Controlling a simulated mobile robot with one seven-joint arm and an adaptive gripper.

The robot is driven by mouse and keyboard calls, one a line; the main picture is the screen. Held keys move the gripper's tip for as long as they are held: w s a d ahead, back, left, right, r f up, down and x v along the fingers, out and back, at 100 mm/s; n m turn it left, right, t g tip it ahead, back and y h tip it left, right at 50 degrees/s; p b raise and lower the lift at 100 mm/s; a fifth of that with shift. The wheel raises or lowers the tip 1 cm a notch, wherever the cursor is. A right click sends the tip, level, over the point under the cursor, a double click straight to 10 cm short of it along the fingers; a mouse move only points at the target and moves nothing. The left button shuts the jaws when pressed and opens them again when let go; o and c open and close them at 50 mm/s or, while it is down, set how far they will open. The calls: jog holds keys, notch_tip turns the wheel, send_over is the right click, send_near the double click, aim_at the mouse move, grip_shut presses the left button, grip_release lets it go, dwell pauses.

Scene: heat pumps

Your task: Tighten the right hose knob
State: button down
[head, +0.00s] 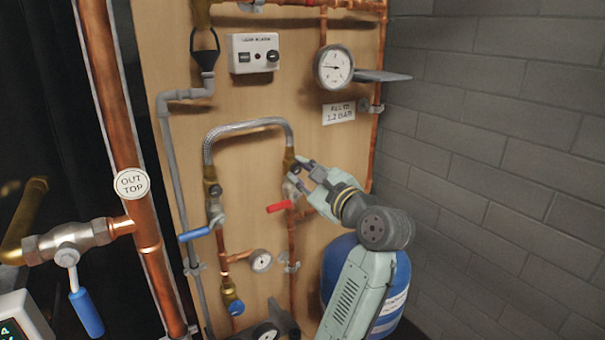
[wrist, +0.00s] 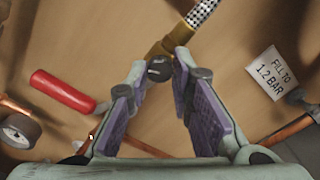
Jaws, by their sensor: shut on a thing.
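The braided hose (head: 245,127) arches between two brass fittings on the wooden board. Its right end meets the right brass fitting (head: 289,160), and the hose also shows at the top of the wrist view (wrist: 204,10). The right hose knob (wrist: 160,69) is small, dark and round, just below the brass fitting (wrist: 176,38). My gripper (head: 298,173) reaches it from the right. In the wrist view, the fingertips of my gripper (wrist: 160,74) close on the knob from both sides. In the head view the fingers mostly hide the knob.
A blue tank (head: 340,262) stands below.

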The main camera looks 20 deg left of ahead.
jog(key=m, duration=0.5)
jog(key=shift+m, duration=0.4)
dwell(0.3)
jog(key=c, duration=1.4)
grip_release()
jog(key=v, duration=1.2)
jog(key=shift+s+d, duration=0.1)
